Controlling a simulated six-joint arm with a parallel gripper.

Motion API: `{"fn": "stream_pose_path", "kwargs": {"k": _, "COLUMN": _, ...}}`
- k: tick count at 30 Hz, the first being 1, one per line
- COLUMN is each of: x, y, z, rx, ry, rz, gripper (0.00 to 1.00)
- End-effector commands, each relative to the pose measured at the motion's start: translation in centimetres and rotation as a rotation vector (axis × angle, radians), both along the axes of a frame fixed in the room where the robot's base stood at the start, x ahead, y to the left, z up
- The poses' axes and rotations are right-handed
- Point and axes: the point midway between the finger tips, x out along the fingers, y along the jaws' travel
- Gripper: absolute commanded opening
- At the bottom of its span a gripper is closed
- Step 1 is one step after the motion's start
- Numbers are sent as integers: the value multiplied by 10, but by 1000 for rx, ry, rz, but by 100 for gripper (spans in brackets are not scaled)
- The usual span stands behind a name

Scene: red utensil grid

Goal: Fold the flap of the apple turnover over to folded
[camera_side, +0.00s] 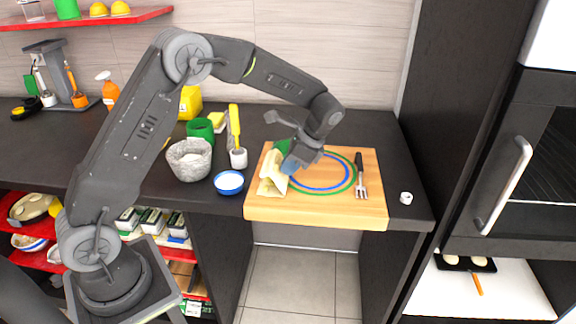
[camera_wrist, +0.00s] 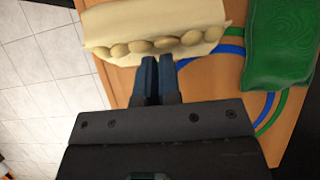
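The apple turnover (camera_side: 268,187) is pale dough at the left of the wooden board, with part of it standing up tilted. In the wrist view the dough (camera_wrist: 110,22) fills the top, with a row of rounded lumps (camera_wrist: 163,42) along its near side. My gripper (camera_side: 287,167) is beside the turnover's right side. Its blue fingers (camera_wrist: 157,62) are close together with a narrow gap, their tips at the dough's near edge. They look shut on the edge of the flap (camera_wrist: 195,51), though the contact itself is mostly hidden.
The wooden board (camera_side: 330,211) carries blue and green rings (camera_side: 352,178) and a fork (camera_side: 361,178). A green embossed item (camera_wrist: 280,42) lies near the dough. A blue bowl (camera_side: 229,183), stone pot (camera_side: 190,160) and yellow-handled brush (camera_side: 236,140) stand left of the board.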

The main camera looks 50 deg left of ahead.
Motion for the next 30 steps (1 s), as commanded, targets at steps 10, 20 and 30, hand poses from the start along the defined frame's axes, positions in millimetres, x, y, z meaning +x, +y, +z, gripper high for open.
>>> {"fn": "stream_pose_path", "kwargs": {"k": 10, "x": -10, "y": 11, "z": 0, "rx": 0, "ry": 0, "rz": 1, "gripper": 4}}
{"fn": "stream_pose_path", "kwargs": {"k": 20, "x": -18, "y": 18, "z": 0, "rx": -1, "ry": -1, "rz": 0, "gripper": 4}}
{"fn": "stream_pose_path", "kwargs": {"k": 30, "x": -21, "y": 21, "z": 0, "rx": 0, "ry": 0, "rz": 1, "gripper": 4}}
